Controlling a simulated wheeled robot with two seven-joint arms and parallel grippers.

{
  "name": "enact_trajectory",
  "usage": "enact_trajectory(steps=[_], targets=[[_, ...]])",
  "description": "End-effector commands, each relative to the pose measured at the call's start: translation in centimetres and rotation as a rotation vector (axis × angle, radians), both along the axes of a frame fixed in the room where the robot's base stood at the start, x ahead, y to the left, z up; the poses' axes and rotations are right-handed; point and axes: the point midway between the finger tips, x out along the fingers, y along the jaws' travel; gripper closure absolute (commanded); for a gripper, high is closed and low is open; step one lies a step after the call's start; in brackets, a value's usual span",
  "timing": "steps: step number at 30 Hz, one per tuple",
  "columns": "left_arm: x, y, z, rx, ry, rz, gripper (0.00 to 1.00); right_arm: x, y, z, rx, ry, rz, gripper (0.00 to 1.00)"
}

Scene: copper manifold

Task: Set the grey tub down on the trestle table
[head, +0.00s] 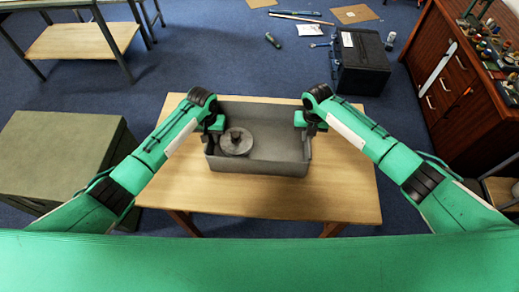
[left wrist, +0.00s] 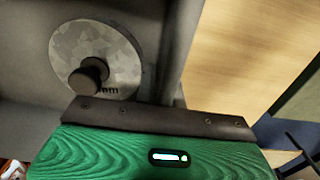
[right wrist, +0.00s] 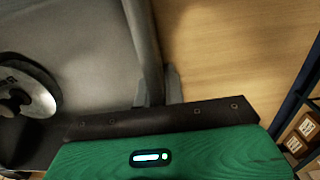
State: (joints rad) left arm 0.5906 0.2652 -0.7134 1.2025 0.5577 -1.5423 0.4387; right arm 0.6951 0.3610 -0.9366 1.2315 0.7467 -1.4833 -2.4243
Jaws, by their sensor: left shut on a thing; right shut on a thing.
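The grey tub (head: 270,170) is over the middle of the wooden trestle table (head: 345,190), level, between my two grippers. I cannot tell whether its base touches the table top. A round grey disc with a dark knob (head: 236,142) lies inside the tub at its left; it also shows in the left wrist view (left wrist: 112,55). My left gripper (head: 213,128) is shut on the tub's left wall, seen in the left wrist view (left wrist: 178,45). My right gripper (head: 304,125) is shut on the tub's right wall, seen in the right wrist view (right wrist: 142,45). The fingertips are mostly hidden.
A green-grey cabinet (head: 60,150) stands left of the table. A black case (head: 360,65) and a few loose items lie on the blue floor behind it. A red-brown workbench (head: 460,85) is at the right. Bare table top surrounds the tub.

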Motion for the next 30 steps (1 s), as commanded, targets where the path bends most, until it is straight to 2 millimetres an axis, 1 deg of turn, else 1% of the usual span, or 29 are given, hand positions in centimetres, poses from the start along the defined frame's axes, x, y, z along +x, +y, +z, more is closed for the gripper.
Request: enact_trajectory(steps=[8,9,11,12,20,23,26,30], targets=[[0.1,0.0,-1.3,-0.001,-0.002,0.0,1.0,0.1,0.0,-1.3,0.001,-0.001,0.0,1.0],[0.0,0.0,-1.2,0.0,-0.001,0.0,0.84,0.0,0.0,-1.2,0.0,0.0,0.0,0.84],[0.0,0.0,-1.1,0.0,-0.001,0.0,0.72,0.0,0.0,-1.1,0.0,0.0,0.0,0.72],[0.0,0.0,-1.1,0.0,-0.001,0.0,0.68,0.0,0.0,-1.1,0.0,0.0,0.0,0.68],[0.0,0.0,-1.1,0.0,0.0,0.0,0.68,0.0,0.0,-1.1,0.0,0.0,0.0,0.68],[0.1,0.0,-0.5,-0.001,-0.002,0.0,0.68,0.0,0.0,-1.1,0.0,0.0,0.0,0.68],[0.1,0.0,0.9,-0.001,-0.004,0.0,0.68,0.0,0.0,-1.1,0.0,0.0,0.0,0.68],[0.1,0.0,3.8,-0.001,-0.006,-0.001,0.68,0.0,0.0,-1.1,0.0,0.0,0.0,0.68]])
